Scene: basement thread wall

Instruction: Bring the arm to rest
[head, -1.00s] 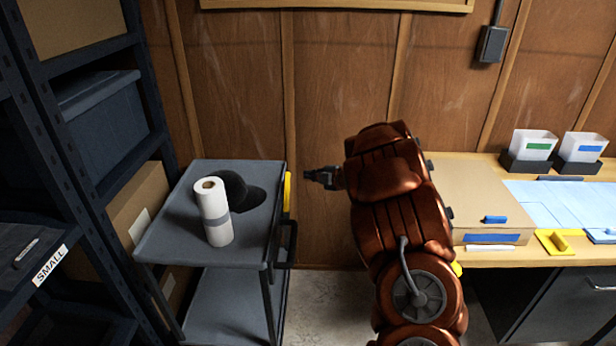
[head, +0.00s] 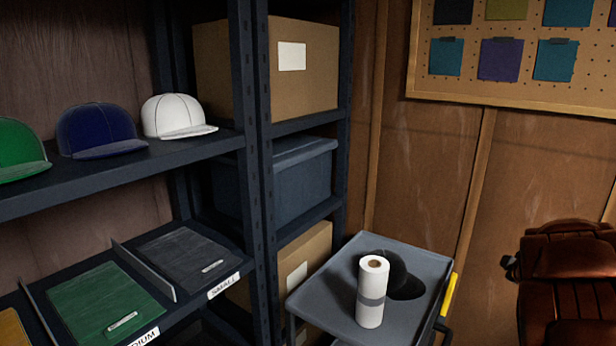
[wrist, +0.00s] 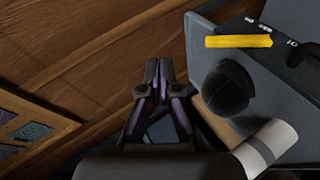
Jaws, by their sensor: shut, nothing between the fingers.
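My gripper (wrist: 158,78) shows in the wrist view with its two fingers together, shut and empty. In the head view only the dark tip of my gripper (head: 511,267) shows, at the left of my copper-coloured arm (head: 570,270) near the right edge. It is to the right of the grey cart (head: 325,290), apart from it. In the wrist view the cart's top (wrist: 203,45) lies to the right of the fingers, with a black cap (wrist: 228,88) and a white roll (wrist: 270,145) on it.
A white roll with a grey band (head: 371,290) stands on the cart beside the black cap (head: 408,283). A dark shelf (head: 258,120) at the left holds caps, folded garments, a blue bin (head: 290,180) and cardboard boxes. A pegboard (head: 590,95) hangs on the wood wall.

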